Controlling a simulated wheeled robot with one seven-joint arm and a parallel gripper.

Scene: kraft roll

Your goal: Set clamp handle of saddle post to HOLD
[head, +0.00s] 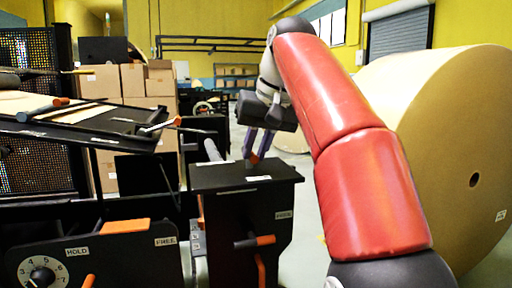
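My gripper (257,155) hangs fingers-down at the top of a black post (238,215) in the middle. A small orange-red piece shows at the fingertips; I cannot tell whether the fingers are closed on it or in front of it. The post carries an orange handle (255,241) on its front and a small white label, too small to read. A black housing at the lower left has a HOLD label (77,252) and a FREE label (165,241), with an orange grip (125,226) above and between them. I cannot tell which orange part is the clamp handle.
A numbered dial (42,272) sits at the lower left. A tilted black tray (90,125) with orange-ended tools is above it. A large kraft roll (440,140) stands at the right, behind my red arm. Cardboard boxes (130,82) are stacked behind.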

